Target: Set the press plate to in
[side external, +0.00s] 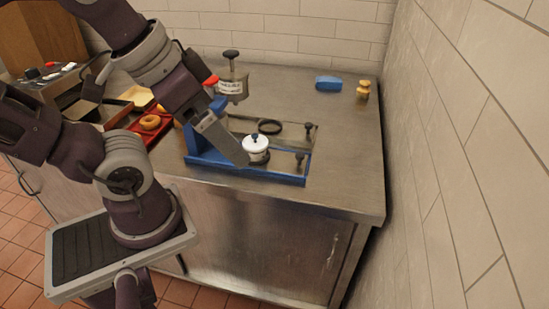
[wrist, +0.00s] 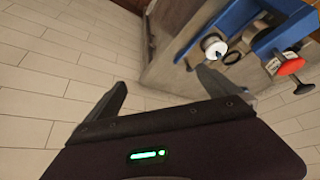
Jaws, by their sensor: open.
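A blue press frame (side external: 202,150) stands on the metal counter; its blue beam also shows at the upper right of the wrist view (wrist: 208,22). A white round piece with a dark knob (side external: 256,150) sits on its front side; it shows in the wrist view (wrist: 213,48) too. I cannot tell for certain which part is the press plate. A red-handled part (wrist: 290,67) is at the frame's other end. My gripper (wrist: 162,88) is open with nothing between its fingers. In the side view one grey finger (side external: 226,142) appears just left of the white piece; contact is unclear.
A blue block (side external: 328,83) is at the back.

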